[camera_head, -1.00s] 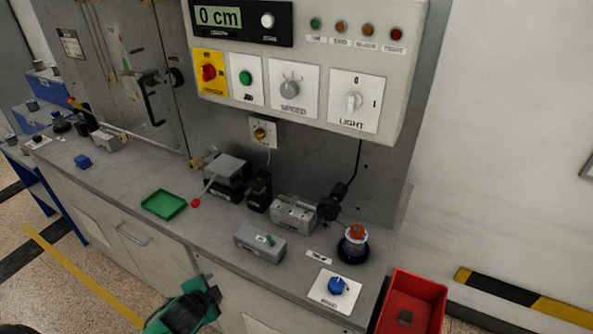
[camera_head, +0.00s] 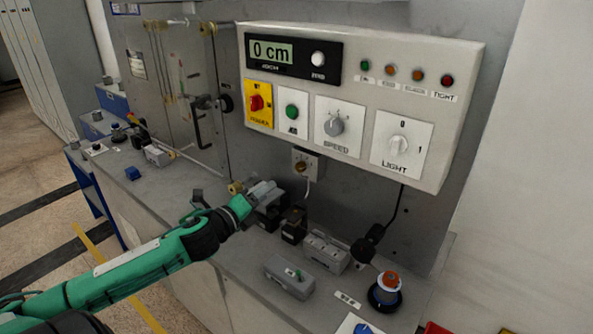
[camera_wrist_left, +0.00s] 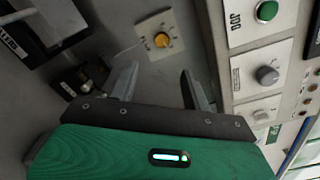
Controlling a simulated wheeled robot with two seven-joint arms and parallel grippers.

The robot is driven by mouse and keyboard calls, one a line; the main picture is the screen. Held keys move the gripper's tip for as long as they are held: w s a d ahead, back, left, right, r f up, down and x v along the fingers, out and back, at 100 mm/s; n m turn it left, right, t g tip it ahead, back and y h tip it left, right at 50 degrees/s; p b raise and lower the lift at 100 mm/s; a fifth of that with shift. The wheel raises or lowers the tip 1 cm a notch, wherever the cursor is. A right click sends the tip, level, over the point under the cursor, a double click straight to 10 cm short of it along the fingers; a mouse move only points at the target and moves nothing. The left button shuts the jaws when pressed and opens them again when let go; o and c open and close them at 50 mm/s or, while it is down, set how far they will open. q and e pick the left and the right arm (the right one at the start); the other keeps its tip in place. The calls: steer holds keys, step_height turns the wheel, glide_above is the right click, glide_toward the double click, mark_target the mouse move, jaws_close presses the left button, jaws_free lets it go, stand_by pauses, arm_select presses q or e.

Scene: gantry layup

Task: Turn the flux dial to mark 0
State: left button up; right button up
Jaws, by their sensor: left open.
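A small dial with a brass-yellow knob (camera_head: 301,168) sits on a pale plate on the wall below the control panel; its label is too small to read. In the left wrist view this yellow knob (camera_wrist_left: 162,40) lies beyond the fingertips, roughly between them, with a gap. A blue knob (camera_head: 363,328) on a white plate is cut off at the bottom edge; its label cannot be read. I cannot tell by label which is the flux dial. My left gripper (camera_head: 272,187) is open and empty, left of and below the yellow knob; it fills the lower left wrist view (camera_wrist_left: 157,78). My right gripper is out of view.
The panel above has a SPEED knob (camera_head: 335,126), a LIGHT knob (camera_head: 398,145) and a red switch (camera_head: 257,102). Grey boxes (camera_head: 289,277) and a red-topped round item (camera_head: 387,290) stand on the bench. A cable hangs from the yellow dial's plate.

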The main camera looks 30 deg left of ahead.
mark_target(298, 168)
arm_select(q)
steer(key=w+p, duration=0.1)
steer(key=w, duration=0.3)
steer(key=w+p, duration=0.1)
steer(key=w, duration=0.3)
steer(key=w+d+p, duration=0.1)
steer(key=w+p, duration=0.1)
steer(key=w, duration=0.2)
steer(key=shift+w+r, duration=0.15)
steer(key=shift+r, duration=0.1)
steer(key=shift+w+f, duration=0.1)
steer(key=shift+w, duration=0.65)
steer(key=c, duration=1)
